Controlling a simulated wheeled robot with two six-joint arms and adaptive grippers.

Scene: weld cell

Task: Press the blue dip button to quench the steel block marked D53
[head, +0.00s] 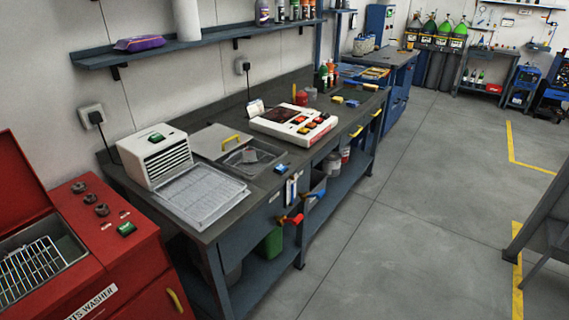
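A small blue button-like piece (281,169) sits at the front edge of the grey workbench, just in front of an open sunken tank (272,152). The tank has a grey lid with a yellow handle (231,139) beside it. Something grey shows inside the tank, too small to identify. No block with a readable D53 mark can be made out. Neither of my grippers is in view.
Left of the tank are a white vented unit (166,157) with a green switch and a wire tray (200,193). A white box with coloured buttons (294,124) stands behind right. A red parts washer (85,240) fills the left. Floor (400,220) right of the bench is clear.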

